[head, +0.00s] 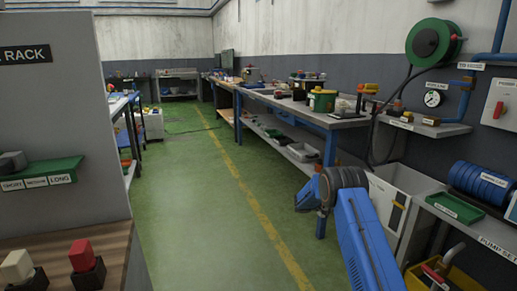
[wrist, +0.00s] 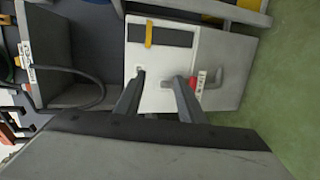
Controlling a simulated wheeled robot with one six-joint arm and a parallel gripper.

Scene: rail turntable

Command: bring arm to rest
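My blue arm reaches up from the bottom of the head view, bent at a dark joint right of the aisle. My gripper does not show clearly there. In the wrist view my gripper (wrist: 161,80) is open, its two grey fingers apart with nothing seen between them. Beyond the fingers is a white and grey cabinet (wrist: 152,62) with a dark panel, a yellow strip and a red-marked handle (wrist: 193,83). It appears sideways in this view. I cannot tell the exact gap between the fingertips and the cabinet.
A workbench (head: 345,122) runs along the right wall. A pale cabinet (head: 400,190) and a pump bench (head: 470,225) stand close on the right of my arm. A grey rack panel (head: 60,120) is at left, above a wooden top (head: 115,245). The green aisle (head: 185,200) is clear.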

